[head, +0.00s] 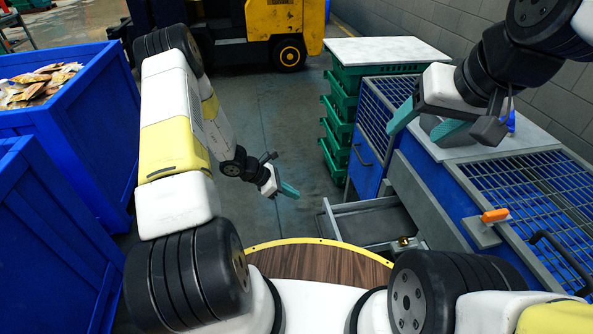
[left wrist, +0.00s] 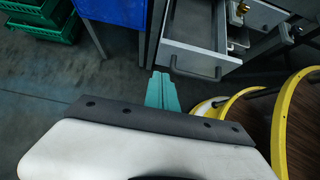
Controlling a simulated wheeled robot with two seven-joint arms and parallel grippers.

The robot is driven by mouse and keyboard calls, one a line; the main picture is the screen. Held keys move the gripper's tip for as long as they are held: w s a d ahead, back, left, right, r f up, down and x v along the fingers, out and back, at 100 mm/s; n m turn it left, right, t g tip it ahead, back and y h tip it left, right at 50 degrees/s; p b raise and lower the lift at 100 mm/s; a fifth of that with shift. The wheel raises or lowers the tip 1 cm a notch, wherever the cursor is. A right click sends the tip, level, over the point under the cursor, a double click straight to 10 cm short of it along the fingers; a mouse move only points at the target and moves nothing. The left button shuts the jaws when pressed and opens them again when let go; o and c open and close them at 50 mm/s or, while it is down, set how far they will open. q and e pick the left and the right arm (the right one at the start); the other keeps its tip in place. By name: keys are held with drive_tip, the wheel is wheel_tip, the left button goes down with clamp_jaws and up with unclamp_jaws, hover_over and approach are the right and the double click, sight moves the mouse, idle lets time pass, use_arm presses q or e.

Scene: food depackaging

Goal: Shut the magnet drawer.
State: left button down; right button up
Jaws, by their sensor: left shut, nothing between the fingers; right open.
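The open drawer (head: 372,222) is a grey metal box pulled out low from the blue machine, to the left of its body. In the left wrist view the drawer (left wrist: 190,30) shows its hollow inside and a dark bar handle (left wrist: 195,75) on its front. My left gripper (head: 289,190) is shut and empty, to the left of the drawer front and apart from it in the head view. Its teal fingertips (left wrist: 162,80) appear close to the handle's left end in the wrist view; contact cannot be told. My right gripper (head: 426,122) is open above the machine's top.
The blue machine (head: 425,170) has mesh covers and an orange-handled latch (head: 495,215). Green crates (head: 340,125) are stacked behind the drawer. Blue bins (head: 75,150) stand at the left. A brass knob (head: 404,240) is beside the drawer. Open floor (head: 290,125) lies beyond my left gripper.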

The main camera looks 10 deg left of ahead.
use_arm(q)
drive_tip(key=w+d+f, duration=0.2)
drive_tip(key=d+f, duration=0.2)
drive_tip(key=d, duration=0.4)
drive_tip(key=shift+w+f, duration=0.15)
drive_tip(key=shift+w, duration=0.15)
drive_tip(key=w+d, duration=0.2)
drive_tip(key=d, duration=0.6)
drive_tip(key=w+d, duration=0.3)
drive_tip(key=d, duration=0.5)
drive_tip(key=w+d, duration=0.3)
drive_tip(key=d, duration=0.5)
drive_tip(key=shift+d, duration=0.6)
